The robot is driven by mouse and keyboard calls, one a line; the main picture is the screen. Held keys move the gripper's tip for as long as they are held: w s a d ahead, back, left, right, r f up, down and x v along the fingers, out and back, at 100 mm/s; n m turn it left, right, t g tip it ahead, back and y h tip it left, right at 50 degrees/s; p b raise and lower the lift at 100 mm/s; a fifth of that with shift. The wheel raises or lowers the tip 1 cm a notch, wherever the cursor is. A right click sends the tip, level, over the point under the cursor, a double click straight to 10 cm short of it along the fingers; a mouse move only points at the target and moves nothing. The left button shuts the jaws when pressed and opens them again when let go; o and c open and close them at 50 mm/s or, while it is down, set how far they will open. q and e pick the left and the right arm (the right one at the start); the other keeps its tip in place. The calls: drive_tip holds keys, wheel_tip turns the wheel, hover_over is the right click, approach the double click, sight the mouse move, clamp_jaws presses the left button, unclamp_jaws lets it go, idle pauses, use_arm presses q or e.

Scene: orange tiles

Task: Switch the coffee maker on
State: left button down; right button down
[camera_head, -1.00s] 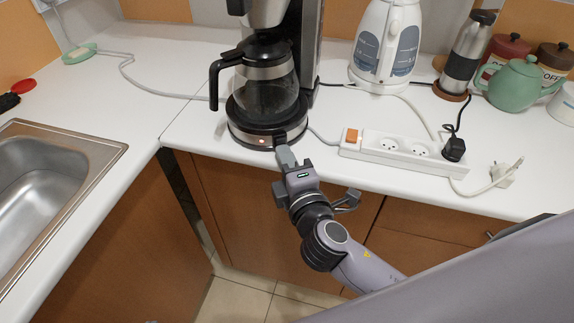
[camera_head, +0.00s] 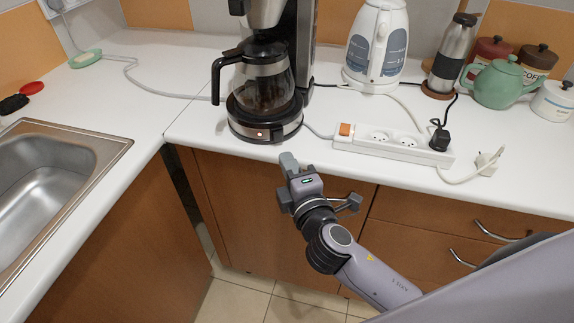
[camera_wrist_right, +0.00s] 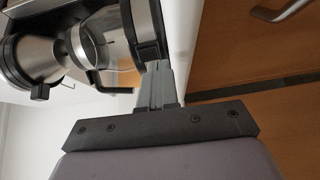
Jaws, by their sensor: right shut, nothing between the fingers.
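The coffee maker (camera_head: 266,131) stands upright on the white counter near its front edge, with a glass carafe (camera_head: 265,88) on its base. A small switch or light (camera_head: 262,134) shows on the front of the base; it looks pale, and I cannot tell its state for sure. My right gripper (camera_head: 289,160) is shut and empty, in front of the counter edge and just apart from the base. In the right wrist view the closed fingers (camera_wrist_right: 154,72) appear beside the coffee maker's dark base (camera_wrist_right: 147,30). My left gripper is out of view.
A white power strip (camera_head: 392,143) with an orange switch lies right of the coffee maker. Behind it are a white kettle (camera_head: 376,45), a steel flask (camera_head: 452,52) and a green teapot (camera_head: 500,84). A sink (camera_head: 52,185) is at left. Cables cross the counter.

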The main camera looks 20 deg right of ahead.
drive_tip(key=s+f+b, duration=0.1)
drive_tip(key=s+b, duration=0.1)
drive_tip(key=s, duration=0.8)
drive_tip(key=shift+f, duration=0.1)
drive_tip(key=s+d+f+m+g+y+p, duration=0.1)
drive_tip(key=s+d+f+m+g, duration=0.1)
drive_tip(key=f+m, duration=0.5)
drive_tip(key=s+d+f+m+g+y+p, duration=0.1)
drive_tip(key=s+d+f+m+g, duration=0.2)
drive_tip(key=f, duration=0.9)
drive_tip(key=s+m+g, duration=0.2)
drive_tip(key=s+m, duration=0.2)
drive_tip(key=m, duration=0.1)
drive_tip(key=shift+s+d+m, duration=0.15)
drive_tip(key=shift+d+m, duration=0.05)
drive_tip(key=shift+m, duration=0.1)
